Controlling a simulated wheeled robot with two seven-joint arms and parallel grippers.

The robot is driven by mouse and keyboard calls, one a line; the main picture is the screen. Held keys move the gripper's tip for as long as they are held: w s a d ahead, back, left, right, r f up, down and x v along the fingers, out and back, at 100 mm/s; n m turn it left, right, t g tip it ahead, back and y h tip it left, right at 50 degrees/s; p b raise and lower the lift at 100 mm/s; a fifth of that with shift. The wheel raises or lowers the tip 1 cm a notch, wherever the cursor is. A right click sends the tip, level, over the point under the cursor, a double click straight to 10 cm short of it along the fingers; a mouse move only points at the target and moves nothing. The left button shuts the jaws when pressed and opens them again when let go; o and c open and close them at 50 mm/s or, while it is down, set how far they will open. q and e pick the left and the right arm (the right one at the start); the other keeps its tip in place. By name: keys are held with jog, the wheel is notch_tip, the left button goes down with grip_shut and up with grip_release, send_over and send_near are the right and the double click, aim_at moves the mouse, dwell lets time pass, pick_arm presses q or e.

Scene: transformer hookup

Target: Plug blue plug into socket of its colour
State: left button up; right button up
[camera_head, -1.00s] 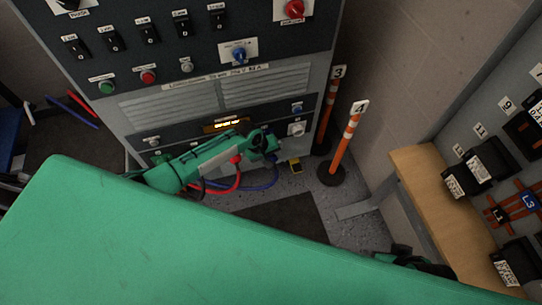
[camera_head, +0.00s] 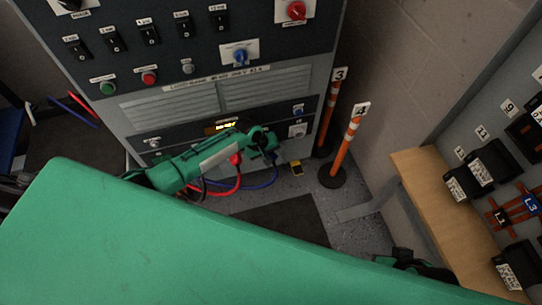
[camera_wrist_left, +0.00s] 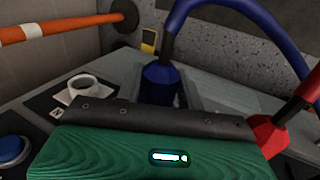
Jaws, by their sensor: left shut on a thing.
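My left gripper (camera_head: 264,143) is at the lower right of the grey cabinet's front, and its fingertips are hard to make out. In the left wrist view the blue plug (camera_wrist_left: 160,84) stands just beyond my gripper's dark edge, with its thick blue cable (camera_wrist_left: 225,8) arching up and right. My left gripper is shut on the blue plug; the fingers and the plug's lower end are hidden. The blue cable (camera_head: 263,184) hangs below the gripper in the head view. The blue socket cannot be made out. My right gripper is not seen clearly.
A red plug (camera_head: 236,159) with a red cable is left of my gripper; it also shows in the left wrist view (camera_wrist_left: 268,132). A white round fitting (camera_wrist_left: 84,86) and a blue button (camera_wrist_left: 10,150) are nearby. Orange posts (camera_head: 345,145) stand right of the cabinet (camera_head: 170,105).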

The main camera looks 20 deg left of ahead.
pick_arm(q)
jog(key=shift+w+a, duration=0.5)
jog(key=shift+w, duration=0.25)
jog(key=o, duration=1)
jog(key=shift+o, duration=0.4)
jog(key=shift+o, duration=0.7)
